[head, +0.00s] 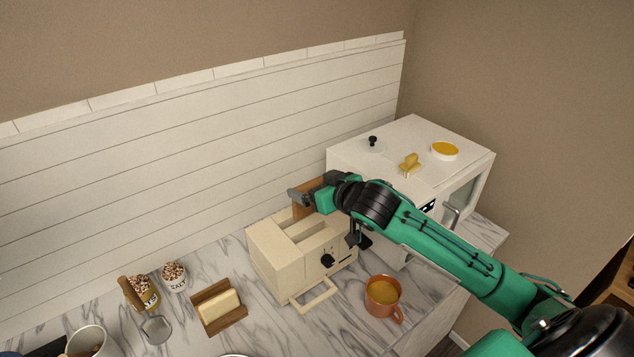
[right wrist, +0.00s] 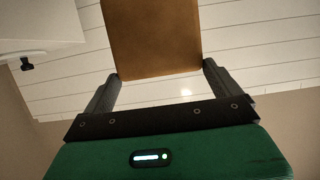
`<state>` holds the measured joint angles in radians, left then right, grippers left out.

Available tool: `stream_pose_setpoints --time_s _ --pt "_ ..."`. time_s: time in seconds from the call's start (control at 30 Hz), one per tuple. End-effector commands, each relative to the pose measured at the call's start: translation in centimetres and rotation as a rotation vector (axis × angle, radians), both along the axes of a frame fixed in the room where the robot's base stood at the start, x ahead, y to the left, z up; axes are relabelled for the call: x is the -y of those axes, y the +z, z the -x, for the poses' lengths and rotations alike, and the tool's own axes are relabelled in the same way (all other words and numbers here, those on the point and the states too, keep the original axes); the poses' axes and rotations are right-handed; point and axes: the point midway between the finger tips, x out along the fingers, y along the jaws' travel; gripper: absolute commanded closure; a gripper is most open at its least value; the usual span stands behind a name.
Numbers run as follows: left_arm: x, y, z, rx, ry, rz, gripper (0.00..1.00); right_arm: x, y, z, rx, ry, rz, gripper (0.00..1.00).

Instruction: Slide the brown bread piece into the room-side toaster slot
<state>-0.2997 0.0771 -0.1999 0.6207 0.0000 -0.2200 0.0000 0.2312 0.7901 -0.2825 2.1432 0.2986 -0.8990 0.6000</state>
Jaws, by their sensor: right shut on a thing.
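The brown bread piece (head: 301,211) is in my right gripper (head: 305,194), above the far right end of the cream toaster (head: 268,262). In the right wrist view the bread (right wrist: 152,42) shows as a flat brown slab between the two fingers of the gripper (right wrist: 158,88). The toaster stands on the counter with two long slots in its top, and both look empty where they show. The arm hides part of the bread, and I cannot tell how far its lower edge is from the slots. My left gripper is out of view.
A white cabinet (head: 352,163) stands behind the toaster at the right. An orange mug (head: 381,304) is close to the toaster's front right. A butter dish (head: 207,300), jars (head: 174,284) and a white cup (head: 88,343) stand to the left. The white panelled wall (head: 200,150) runs behind.

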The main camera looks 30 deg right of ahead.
Motion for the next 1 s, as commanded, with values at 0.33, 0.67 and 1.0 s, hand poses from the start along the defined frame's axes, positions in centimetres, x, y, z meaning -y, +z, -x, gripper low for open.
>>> stream_pose_setpoints --time_s 0.33,0.67,1.0 --pt "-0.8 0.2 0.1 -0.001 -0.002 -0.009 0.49 0.0 0.1 0.0 0.000 0.000 0.000 0.38" --pt "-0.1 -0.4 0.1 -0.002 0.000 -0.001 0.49 0.0 -1.6 0.0 -0.001 0.000 0.000 0.38" --pt "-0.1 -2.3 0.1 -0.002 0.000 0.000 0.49 0.0 -4.9 0.0 -0.002 -0.001 0.000 0.38"
